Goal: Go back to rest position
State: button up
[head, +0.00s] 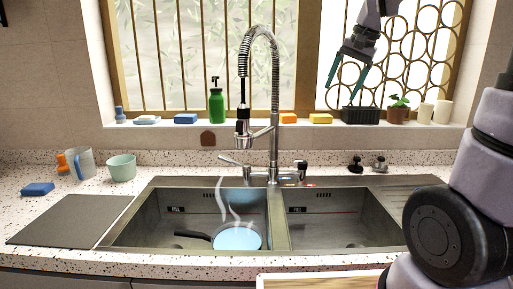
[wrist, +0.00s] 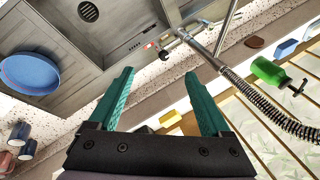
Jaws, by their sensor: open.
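My gripper (head: 347,88) is raised in front of the window at the upper right of the head view, right of the faucet. Its teal fingers point down and are apart, with nothing between them. In the wrist view my gripper (wrist: 160,75) also shows open and empty. A dark-handled pan (head: 237,238) with a light blue inside sits in the left sink basin, with white steam-like wisps above it. A round blue item (wrist: 28,74) shows in a basin at the left of the wrist view.
A tall spring faucet (head: 275,90) stands behind the double sink (head: 330,225). The sill holds a green bottle (head: 216,105), sponges, a black planter (head: 360,115) and a potted plant (head: 398,112). A mug (head: 80,163), bowl (head: 122,167) and grey mat (head: 70,221) lie left. A wood-edged board (head: 320,281) is in front.

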jog(key=s+n+t, duration=0.2)
jog(key=s+t, duration=0.1)
jog(key=s, duration=1.5)
jog(key=shift+s+d, duration=0.25)
jog(key=shift+d, duration=0.05)
